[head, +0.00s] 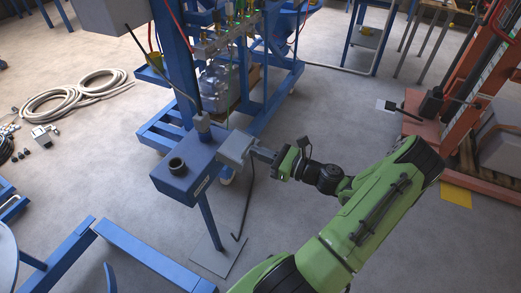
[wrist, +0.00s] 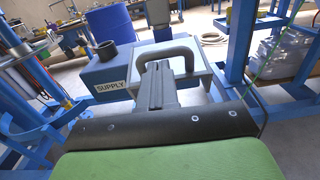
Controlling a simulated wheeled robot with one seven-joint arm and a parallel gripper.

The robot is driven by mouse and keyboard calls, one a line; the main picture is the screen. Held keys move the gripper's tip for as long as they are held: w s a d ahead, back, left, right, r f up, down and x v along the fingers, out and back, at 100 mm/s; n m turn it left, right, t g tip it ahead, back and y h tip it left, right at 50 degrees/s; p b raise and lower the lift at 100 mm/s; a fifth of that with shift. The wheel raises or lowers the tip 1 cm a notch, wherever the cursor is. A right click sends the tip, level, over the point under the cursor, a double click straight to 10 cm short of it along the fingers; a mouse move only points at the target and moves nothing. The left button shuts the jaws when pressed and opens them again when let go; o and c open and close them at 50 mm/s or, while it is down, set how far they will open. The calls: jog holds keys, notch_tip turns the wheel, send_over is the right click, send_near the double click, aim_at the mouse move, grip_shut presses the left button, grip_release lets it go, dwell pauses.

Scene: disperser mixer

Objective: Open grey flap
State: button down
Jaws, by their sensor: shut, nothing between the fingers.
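The grey flap (head: 235,147) is at the right side of the blue box marked SUPPLY (head: 180,180). In the wrist view, the flap (wrist: 194,80) is a light grey panel with a dark arched handle (wrist: 180,51). My gripper (head: 256,152) is right beside the flap in the head view. In the wrist view, my gripper (wrist: 157,68) is shut and empty, its fingertips at the left part of the handle. I cannot tell whether they touch the handle or the flap. The flap's hinge and underside are hidden.
A short black pipe (head: 177,167) stands up from the blue box. The box is on a post with a grey floor plate (head: 217,257). A blue frame (head: 160,262) is at the front left.

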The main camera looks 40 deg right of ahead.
jog(key=r+g+p, duration=0.1)
jog(key=p, duration=0.2)
jog(key=w+r+g+p, duration=0.1)
jog(key=r+p, duration=0.1)
jog(key=p, duration=0.2)
jog(key=shift+a+h, duration=0.2)
jog(key=shift+h, duration=0.2)
jog(key=shift+f, duration=0.15)
